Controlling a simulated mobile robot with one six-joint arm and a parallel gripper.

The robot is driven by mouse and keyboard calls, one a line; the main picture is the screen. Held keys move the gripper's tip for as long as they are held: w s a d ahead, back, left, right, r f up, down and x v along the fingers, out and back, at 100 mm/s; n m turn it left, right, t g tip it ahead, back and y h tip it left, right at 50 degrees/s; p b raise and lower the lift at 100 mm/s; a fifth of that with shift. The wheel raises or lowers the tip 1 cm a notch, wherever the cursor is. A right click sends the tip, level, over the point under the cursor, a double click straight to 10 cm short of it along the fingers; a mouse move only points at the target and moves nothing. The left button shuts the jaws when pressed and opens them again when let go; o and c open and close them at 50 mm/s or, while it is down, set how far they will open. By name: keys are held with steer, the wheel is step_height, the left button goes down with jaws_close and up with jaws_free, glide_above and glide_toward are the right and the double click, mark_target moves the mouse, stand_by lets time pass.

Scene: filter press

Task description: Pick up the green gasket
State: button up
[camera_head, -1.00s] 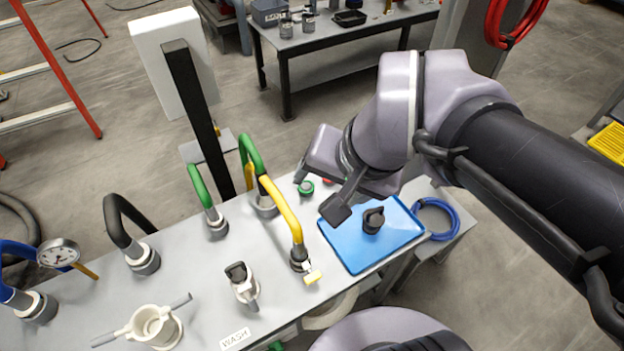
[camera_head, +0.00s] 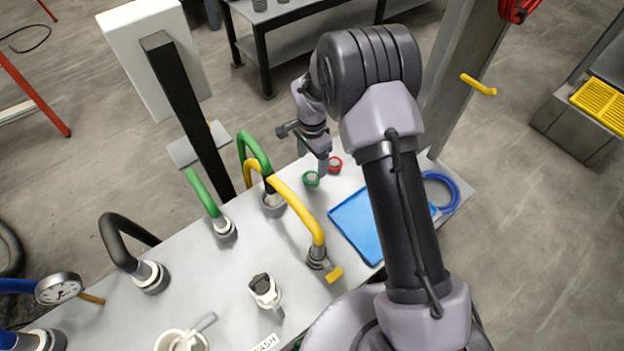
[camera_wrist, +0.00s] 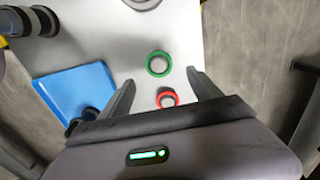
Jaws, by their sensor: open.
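The green gasket (camera_head: 312,179) is a small ring lying flat on the grey table, near its far edge. In the wrist view the green gasket (camera_wrist: 159,64) lies ahead of my fingertips, between their lines. A red ring (camera_head: 334,165) lies beside it, and in the wrist view the red ring (camera_wrist: 167,97) is nearer, between the two fingers. My gripper (camera_head: 312,165) points down at the rings from above; it is open and empty. In the wrist view both fingers of my gripper (camera_wrist: 162,82) are spread apart. The exact height above the table cannot be told.
A blue tray (camera_head: 352,226) lies right of the gasket, partly hidden by my arm; a blue hose coil (camera_head: 441,190) is beyond it. Yellow (camera_head: 297,207) and green (camera_head: 254,150) curved pipes stand just left of the gasket. A black post (camera_head: 186,115) rises behind the table.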

mark_target(312, 177)
steer(key=f+b, duration=0.1)
steer(key=f, duration=0.2)
steer(key=f+b, duration=0.1)
steer(key=f, duration=0.2)
steer(key=shift+s+a+f, duration=0.1)
steer(key=shift+s+f, duration=0.05)
steer(key=shift+s, duration=0.05)
steer(key=shift+f+b, duration=0.25)
steer(key=shift+b, duration=0.3)
steer(key=c, duration=0.9)
